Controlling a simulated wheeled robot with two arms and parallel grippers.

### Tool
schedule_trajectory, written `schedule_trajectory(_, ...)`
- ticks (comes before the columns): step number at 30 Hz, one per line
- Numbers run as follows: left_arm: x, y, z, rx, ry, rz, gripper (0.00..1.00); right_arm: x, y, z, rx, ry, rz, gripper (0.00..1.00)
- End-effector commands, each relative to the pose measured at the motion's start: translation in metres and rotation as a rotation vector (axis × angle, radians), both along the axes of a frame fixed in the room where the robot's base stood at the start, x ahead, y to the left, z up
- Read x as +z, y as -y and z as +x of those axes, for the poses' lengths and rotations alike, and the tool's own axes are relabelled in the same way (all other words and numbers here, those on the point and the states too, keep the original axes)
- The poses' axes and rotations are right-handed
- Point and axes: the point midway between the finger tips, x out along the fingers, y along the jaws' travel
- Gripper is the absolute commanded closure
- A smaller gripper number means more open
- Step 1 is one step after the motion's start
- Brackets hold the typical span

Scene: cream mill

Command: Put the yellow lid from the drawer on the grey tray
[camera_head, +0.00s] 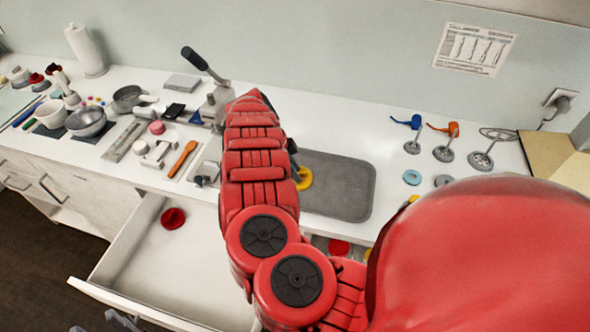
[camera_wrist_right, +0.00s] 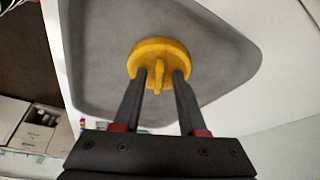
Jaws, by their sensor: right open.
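The yellow lid (camera_head: 305,178) lies on the grey tray (camera_head: 345,190) at its left part, partly hidden by my right arm. In the right wrist view the round lid (camera_wrist_right: 160,50) has a raised grip rib, with the tray (camera_wrist_right: 215,50) behind it. My right gripper (camera_wrist_right: 161,77) is open, its two fingertips one on each side of the rib with gaps visible. In the head view the right gripper (camera_head: 294,165) is mostly behind the arm. The open drawer (camera_head: 165,275) holds a red lid (camera_head: 173,218).
Left of the tray stand a lever press (camera_head: 215,100), an orange spatula (camera_head: 183,158) and several bowls and tools. To the right are a blue ring (camera_head: 412,177) and several small stands. A red disc (camera_head: 339,247) shows below the tray's front edge.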

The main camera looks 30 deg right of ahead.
Motion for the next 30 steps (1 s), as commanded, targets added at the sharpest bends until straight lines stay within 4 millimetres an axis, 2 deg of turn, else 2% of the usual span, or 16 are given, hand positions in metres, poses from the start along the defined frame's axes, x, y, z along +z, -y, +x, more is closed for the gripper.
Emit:
schedule_trajectory(4,0.007,0.000,0.000,0.000,0.000,0.000,0.50,0.008,0.000,0.000,0.000,0.001,0.000,0.59)
schedule_trajectory(7,-0.004,0.000,0.000,0.000,0.000,0.000,0.50,0.014,-0.006,0.004,0.003,0.002,0.000,0.59)
schedule_trajectory(15,-0.027,0.000,0.000,0.000,0.000,0.000,0.50,0.066,-0.024,0.014,0.002,0.007,-0.003,0.59)
schedule_trajectory(21,-0.038,0.000,0.000,0.000,0.000,0.000,0.50,0.097,-0.034,0.019,0.000,0.006,-0.004,0.59)
schedule_trajectory(30,-0.043,0.000,0.000,0.000,0.000,0.000,0.50,0.116,-0.041,0.021,0.000,0.001,0.000,0.59)
